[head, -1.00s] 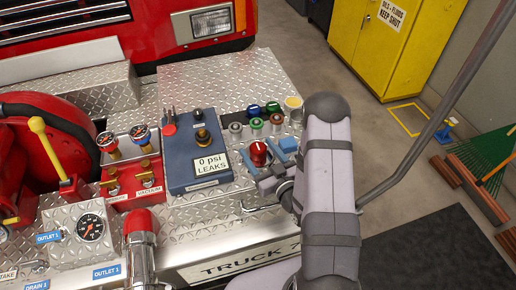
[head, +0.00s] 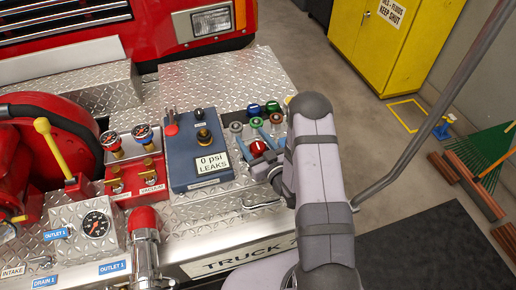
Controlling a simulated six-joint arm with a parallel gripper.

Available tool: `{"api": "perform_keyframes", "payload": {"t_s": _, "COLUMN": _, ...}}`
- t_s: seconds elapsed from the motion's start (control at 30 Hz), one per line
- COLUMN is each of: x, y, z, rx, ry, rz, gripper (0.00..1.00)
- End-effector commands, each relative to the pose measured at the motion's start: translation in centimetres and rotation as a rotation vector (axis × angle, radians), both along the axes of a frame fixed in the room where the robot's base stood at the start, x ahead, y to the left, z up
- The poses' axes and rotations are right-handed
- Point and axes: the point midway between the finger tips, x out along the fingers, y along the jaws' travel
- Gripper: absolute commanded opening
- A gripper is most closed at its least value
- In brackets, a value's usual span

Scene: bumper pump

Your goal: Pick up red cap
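A small round red cap (head: 258,148) is at the right of the pump panel, in front of a row of coloured caps. My gripper (head: 257,146) is low over the panel there. Its blue fingers show on the left and right sides of the red cap. The wrist hides part of the cap's near side. Whether the fingers touch the cap is too small to tell.
Green and grey caps (head: 256,122) stand just behind my gripper, with blue and dark green ones farther back. A blue-grey box labelled "0 psi LEAKS" (head: 190,165) stands close on the left. A large red-topped outlet pipe (head: 142,220) is at front left.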

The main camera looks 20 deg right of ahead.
Motion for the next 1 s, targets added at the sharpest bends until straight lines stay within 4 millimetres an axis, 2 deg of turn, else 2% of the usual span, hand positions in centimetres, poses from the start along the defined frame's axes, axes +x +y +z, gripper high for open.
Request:
{"api": "perform_keyframes", "payload": {"t_s": 0.03, "x": 0.0, "y": 0.0, "z": 0.0, "rx": 0.000, "ry": 0.000, "rz": 0.000, "gripper": 0.43}}
{"api": "perform_keyframes", "payload": {"t_s": 0.13, "x": 0.0, "y": 0.0, "z": 0.0, "rx": 0.000, "ry": 0.000, "rz": 0.000, "gripper": 0.19}}
{"api": "perform_keyframes", "payload": {"t_s": 0.2, "x": 0.0, "y": 0.0, "z": 0.1, "rx": 0.000, "ry": -0.002, "rz": 0.000, "gripper": 0.11}}
{"api": "perform_keyframes", "payload": {"t_s": 0.67, "x": 0.0, "y": 0.0, "z": 0.6, "rx": 0.000, "ry": -0.003, "rz": 0.000, "gripper": 0.11}}
{"api": "perform_keyframes", "payload": {"t_s": 1.0, "x": 0.1, "y": 0.0, "z": 3.5, "rx": -0.001, "ry": -0.004, "rz": 0.000, "gripper": 0.11}}
